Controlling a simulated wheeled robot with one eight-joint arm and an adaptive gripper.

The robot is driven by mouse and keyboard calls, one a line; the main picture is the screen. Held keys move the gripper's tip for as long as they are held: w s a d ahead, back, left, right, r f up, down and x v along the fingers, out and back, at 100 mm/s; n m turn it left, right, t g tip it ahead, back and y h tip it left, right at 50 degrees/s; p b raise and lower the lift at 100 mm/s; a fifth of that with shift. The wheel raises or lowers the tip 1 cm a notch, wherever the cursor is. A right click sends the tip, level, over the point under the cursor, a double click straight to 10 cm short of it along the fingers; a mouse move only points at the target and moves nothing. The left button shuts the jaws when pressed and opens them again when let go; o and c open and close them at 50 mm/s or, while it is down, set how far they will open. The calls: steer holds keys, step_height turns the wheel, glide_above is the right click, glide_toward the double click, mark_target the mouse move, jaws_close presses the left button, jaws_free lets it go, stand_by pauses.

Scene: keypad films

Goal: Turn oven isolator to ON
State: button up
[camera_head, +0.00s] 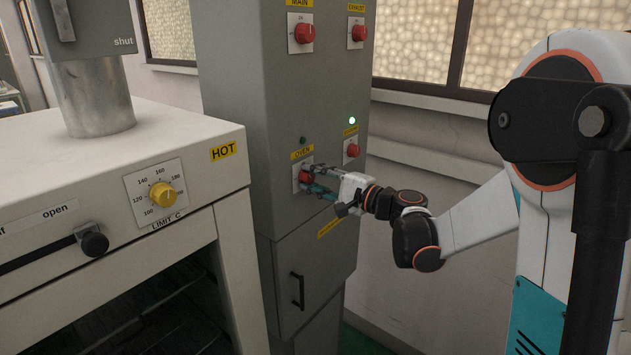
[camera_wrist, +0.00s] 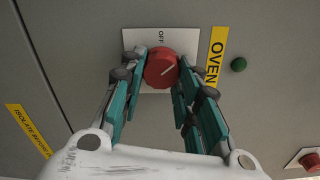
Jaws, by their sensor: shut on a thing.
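The oven isolator is a red round knob (camera_wrist: 161,68) on a white plate (camera_wrist: 130,40) beside the yellow OVEN label (camera_wrist: 216,50). OFF is printed on the plate at the top of the wrist view; no ON mark is visible there. In the head view the fingers hide part of the knob. A small dark green lamp (camera_wrist: 238,65) beside the label looks unlit.
Other red knobs sit on the grey cabinet: MAIN (camera_head: 305,33), EXHAUST (camera_head: 359,33) and one at lower right (camera_head: 352,150) beneath a lit green lamp (camera_head: 351,120). The pale oven (camera_head: 90,165) with a yellow dial (camera_head: 162,194) stands left. A drawer handle (camera_head: 298,291) is below.

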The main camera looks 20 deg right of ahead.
steer(key=m, duration=0.4)
steer(key=shift+f+b, duration=0.2)
steer(key=shift+b, duration=0.1)
steer(key=shift+s+m, duration=0.1)
steer(key=shift+m, duration=1.7)
steer(key=shift+a+m, duration=0.1)
steer(key=shift+m, duration=0.2)
steer(key=o, duration=1.1)
steer(key=shift+c, duration=0.2)
steer(key=v, duration=1.2)
